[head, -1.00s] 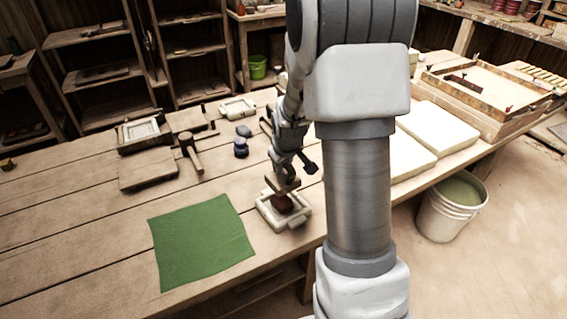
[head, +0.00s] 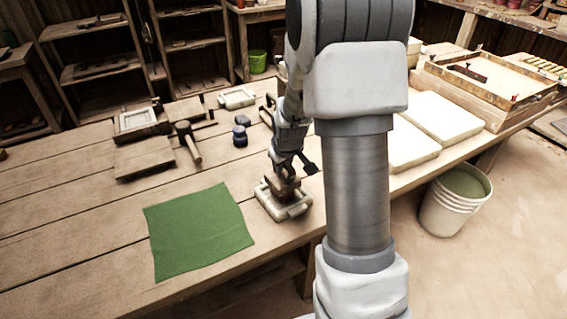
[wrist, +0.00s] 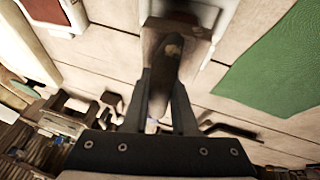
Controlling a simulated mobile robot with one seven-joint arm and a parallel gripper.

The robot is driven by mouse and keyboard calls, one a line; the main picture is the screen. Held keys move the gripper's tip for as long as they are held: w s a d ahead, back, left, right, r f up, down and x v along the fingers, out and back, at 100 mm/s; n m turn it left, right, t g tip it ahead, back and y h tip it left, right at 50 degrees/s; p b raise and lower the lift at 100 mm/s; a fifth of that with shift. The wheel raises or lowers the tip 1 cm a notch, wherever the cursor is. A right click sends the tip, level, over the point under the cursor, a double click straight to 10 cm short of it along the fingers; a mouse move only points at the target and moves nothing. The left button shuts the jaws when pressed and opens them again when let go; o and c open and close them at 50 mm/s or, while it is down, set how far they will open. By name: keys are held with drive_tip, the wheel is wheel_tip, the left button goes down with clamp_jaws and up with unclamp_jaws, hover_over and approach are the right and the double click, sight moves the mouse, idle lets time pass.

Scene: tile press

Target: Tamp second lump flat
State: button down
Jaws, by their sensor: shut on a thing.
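My gripper (head: 284,165) is shut on a wooden tamper (head: 283,187), held low at the front of the workbench. In the wrist view the tamper's block (wrist: 178,40) and handle show between the fingers (wrist: 165,105). Below the tamper is a pale rectangular mould (head: 295,212); a bit of it shows beside the block in the wrist view (wrist: 222,14). The block sits at or inside the mould's opening. The clay lump is hidden under it, so I cannot tell how flat it is.
A green cloth (head: 198,232) lies left of the mould. A mallet (head: 188,142), wooden boards (head: 144,160), other moulds (head: 137,122) and a small dark jar (head: 240,138) stand behind. Pale slabs (head: 440,118) and a bucket (head: 453,202) are right of my arm.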

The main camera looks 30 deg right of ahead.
wheel_tip(320, 180, down, 2)
drive_tip(key=shift+f+b, duration=0.2)
drive_tip(key=shift+b, duration=0.35)
wheel_tip(320, 180, up, 7)
drive_tip(key=p, duration=0.5)
drive_tip(key=shift+w+d+f+b, duration=0.1)
drive_tip(key=shift+d+f+b, duration=0.15)
drive_tip(key=shift+f+b, duration=0.15)
drive_tip(key=shift+w+d+f, duration=0.1)
drive_tip(key=shift+d, duration=0.1)
drive_tip(key=shift+f, duration=0.1)
